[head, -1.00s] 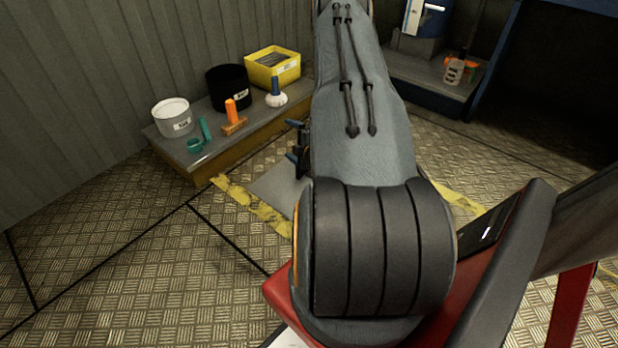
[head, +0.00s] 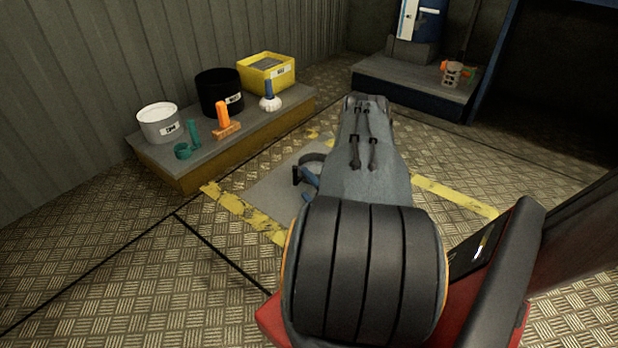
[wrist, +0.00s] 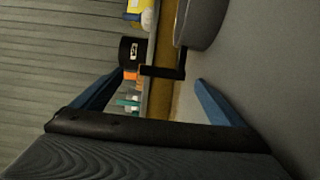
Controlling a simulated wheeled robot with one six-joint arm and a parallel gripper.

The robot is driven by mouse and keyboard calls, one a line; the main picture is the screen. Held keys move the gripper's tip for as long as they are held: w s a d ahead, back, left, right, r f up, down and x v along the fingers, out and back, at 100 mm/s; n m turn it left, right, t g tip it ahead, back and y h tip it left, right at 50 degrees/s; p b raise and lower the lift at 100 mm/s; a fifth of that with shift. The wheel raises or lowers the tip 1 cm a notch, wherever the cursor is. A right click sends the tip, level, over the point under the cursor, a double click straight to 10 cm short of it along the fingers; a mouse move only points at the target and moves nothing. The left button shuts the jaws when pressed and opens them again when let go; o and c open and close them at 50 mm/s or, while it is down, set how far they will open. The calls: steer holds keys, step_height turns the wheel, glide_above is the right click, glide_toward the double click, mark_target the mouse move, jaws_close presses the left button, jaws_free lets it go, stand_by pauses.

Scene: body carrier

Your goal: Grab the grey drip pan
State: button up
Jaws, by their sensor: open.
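The grey drip pan (wrist: 208,22) shows in the wrist view as a dark grey round body at the top, cut off by the picture edge. A black handle bar sticks out from it to the left. My gripper (wrist: 158,80) is open, with one blue finger on each side of the handle in the picture; I cannot tell whether the handle is between them in depth. Nothing is held. In the head view my gripper (head: 303,178) is low over a grey floor plate (head: 262,188). My arm hides most of the pan there.
A low platform (head: 185,172) on the left carries a white tub (head: 158,124), a black bucket (head: 219,93), a yellow bin (head: 266,73) and small tools. Yellow tape (head: 240,212) borders the plate. A dark machine base (head: 412,88) stands at the back. Floor at lower left is free.

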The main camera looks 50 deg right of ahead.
mark_target(298, 181)
steer(key=b+x, duration=0.1)
steer(key=x, duration=0.1)
steer(key=b+x, duration=0.1)
steer(key=x, duration=0.2)
steer(key=b+x, duration=0.2)
steer(key=shift+w+d+f, duration=0.1)
steer(key=shift+w+f, duration=0.2)
steer(key=shift+f, duration=0.05)
steer(key=c, duration=1.5)
steer(key=shift+r, duration=0.1)
steer(key=shift+c, duration=0.2)
